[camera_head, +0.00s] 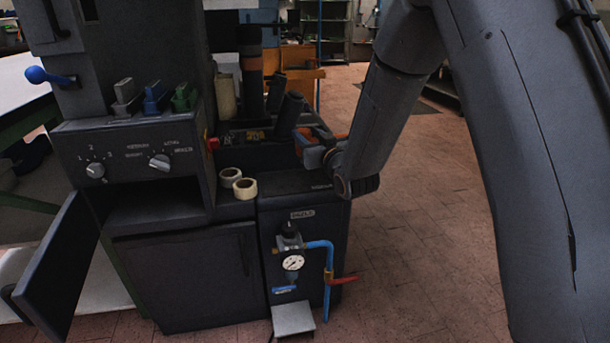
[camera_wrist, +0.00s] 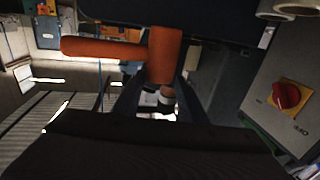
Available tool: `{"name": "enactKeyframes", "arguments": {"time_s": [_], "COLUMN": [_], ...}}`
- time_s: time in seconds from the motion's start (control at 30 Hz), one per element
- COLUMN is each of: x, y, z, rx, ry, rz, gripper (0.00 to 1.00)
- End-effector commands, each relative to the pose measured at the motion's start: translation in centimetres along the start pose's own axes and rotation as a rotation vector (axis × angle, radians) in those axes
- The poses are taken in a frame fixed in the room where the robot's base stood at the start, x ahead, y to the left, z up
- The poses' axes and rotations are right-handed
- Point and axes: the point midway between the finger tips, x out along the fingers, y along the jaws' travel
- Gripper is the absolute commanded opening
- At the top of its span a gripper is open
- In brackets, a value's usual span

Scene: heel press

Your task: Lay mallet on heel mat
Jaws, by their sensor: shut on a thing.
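The orange mallet (camera_wrist: 164,52) is in my gripper (camera_wrist: 160,92). In the wrist view its thick part stands between the two fingers and a long bar (camera_wrist: 104,49) points left. In the head view the mallet shows as a small orange patch (camera_head: 306,133) by my gripper (camera_head: 317,153), above the back right of the machine's low cabinet. The dark flat top (camera_head: 290,184) of this cabinet has small pale lettering near its right edge; it may be the heel mat, but I cannot tell mat from cabinet top. The mallet appears held above it, partly hidden by my gripper.
Two tape rolls (camera_head: 245,188) stand left of the dark top. A red knob (camera_wrist: 287,95) on a yellow plate is at the right in the wrist view. Dark cylinders (camera_head: 290,111) rise behind. A gauge (camera_head: 292,263) and blue pipe (camera_head: 327,262) are on the cabinet front.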

Motion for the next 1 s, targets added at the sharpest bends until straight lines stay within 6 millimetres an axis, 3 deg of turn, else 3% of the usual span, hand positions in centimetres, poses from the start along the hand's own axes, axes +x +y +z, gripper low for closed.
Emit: {"name": "enactKeyframes", "arguments": {"time_s": [0.2, 0.47, 0.67, 1.0], "x": [0.0, 0.0, 0.0, 0.0], "y": [0.0, 0.0, 0.0, 0.0], "z": [4.0, 5.7, 8.3, 8.7], "rx": [0.001, 0.0, 0.0, 0.0], "ry": [-0.001, 0.0, -0.001, 0.002], "rz": [0.0, 0.001, 0.0, 0.001], "gripper": [0.0, 0.0, 0.0, 0.0]}}
